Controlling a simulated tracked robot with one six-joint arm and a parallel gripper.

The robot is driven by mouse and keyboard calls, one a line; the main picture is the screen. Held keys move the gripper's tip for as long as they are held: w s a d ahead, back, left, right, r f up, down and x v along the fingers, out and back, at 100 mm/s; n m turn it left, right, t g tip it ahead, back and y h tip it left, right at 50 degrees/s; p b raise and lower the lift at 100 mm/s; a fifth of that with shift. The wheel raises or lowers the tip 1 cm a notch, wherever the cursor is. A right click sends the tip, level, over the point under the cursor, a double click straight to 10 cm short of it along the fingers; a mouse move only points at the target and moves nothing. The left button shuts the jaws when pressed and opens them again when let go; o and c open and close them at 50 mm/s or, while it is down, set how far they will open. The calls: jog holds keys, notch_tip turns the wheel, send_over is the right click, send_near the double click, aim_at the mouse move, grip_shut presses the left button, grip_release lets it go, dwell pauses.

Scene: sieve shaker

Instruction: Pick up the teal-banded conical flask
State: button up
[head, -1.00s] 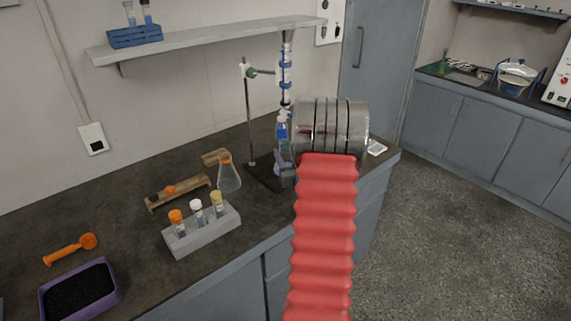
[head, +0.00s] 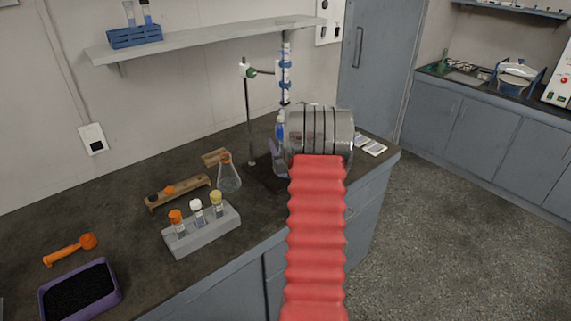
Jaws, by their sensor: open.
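No conical flask with a teal band shows clearly. A clear conical flask with an orange band (head: 229,176) stands upright on the bench, left of the retort stand. The place under the blue-marked glass column (head: 285,70) is largely covered by my wrist.
The retort stand (head: 248,115) rises close to my gripper. A grey rack (head: 205,234) with capped vials, a wooden rack (head: 178,193), an orange scoop (head: 70,249) and a purple tray (head: 115,291) lie left. White items (head: 372,147) lie at right. A shelf (head: 215,38) overhangs the bench.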

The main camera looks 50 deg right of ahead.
jog(key=shift+w+d, duration=0.3)
jog(key=shift+w, duration=0.15)
jog(key=shift+c, duration=0.5)
grip_shut()
